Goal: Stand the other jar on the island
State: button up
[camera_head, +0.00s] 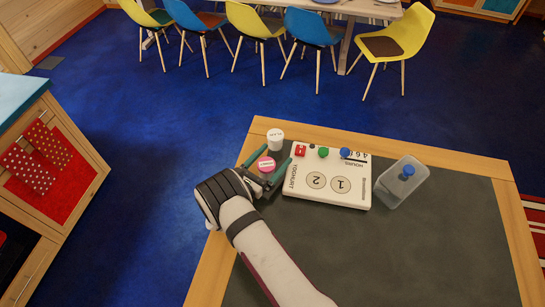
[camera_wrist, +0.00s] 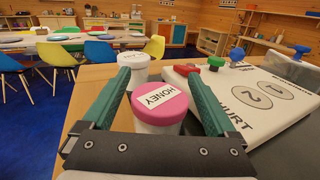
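A white jar with a pink lid labelled HONEY (camera_head: 266,164) stands upright near the far left corner of the island (camera_head: 420,250). It also shows in the wrist view (camera_wrist: 160,104). My gripper (camera_head: 269,167) is open, with one green finger on each side of this jar; narrow gaps seem to show beside the lid. A second jar, white with a white lid (camera_head: 276,139), stands upright just beyond the fingertips, also on the island; it also shows in the wrist view (camera_wrist: 134,68). Its lid lettering looks like PLAIN. The jars' bases are partly hidden.
A white yoghurt-maker panel (camera_head: 328,190) marked 1 and 2, with red, green and blue knobs, lies close right of the fingers. A clear tub (camera_head: 402,184) with a blue knob stands further right. The island's near right is bare. Chairs and a table stand beyond.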

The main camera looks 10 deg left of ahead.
jog(key=shift+s+a+r, duration=0.1)
jog(key=shift+s+r, duration=0.05)
jog(key=shift+s, duration=0.1)
jog(key=v, duration=1.1)
jog(key=shift+s+a, duration=0.1)
jog(key=shift+s, duration=0.1)
jog(key=w+d+r+m+g+h, duration=0.2)
jog(key=d+r+m+g+h, duration=0.45)
jog(key=d+r+m, duration=0.4)
jog(key=s+d+r+m+g+y, duration=0.1)
jog(key=s+d+r+m+g, duration=0.3)
jog(key=d, duration=0.3)
jog(key=s+d+r+m+g+y, duration=0.1)
jog(key=s+d+m+g, duration=0.2)
jog(key=d+m+g, duration=0.3)
jog(key=s+d+r+m+g+y, duration=0.2)
jog(key=s+m+y, duration=0.15)
jog(key=s, duration=0.25)
jog(key=s+d+r+m+g+y, duration=0.1)
jog(key=s+d+m+y, duration=0.15)
jog(key=s+m, duration=0.35)
jog(key=s+a+r+m+t+y, duration=0.1)
jog(key=s+a+m+t+y, duration=0.1)
jog(key=s+a+m+y, duration=0.3)
jog(key=shift+s+m+t+y, duration=0.35)
jog(key=shift+s+m+y, duration=0.1)
jog(key=shift+m+y, duration=0.6)
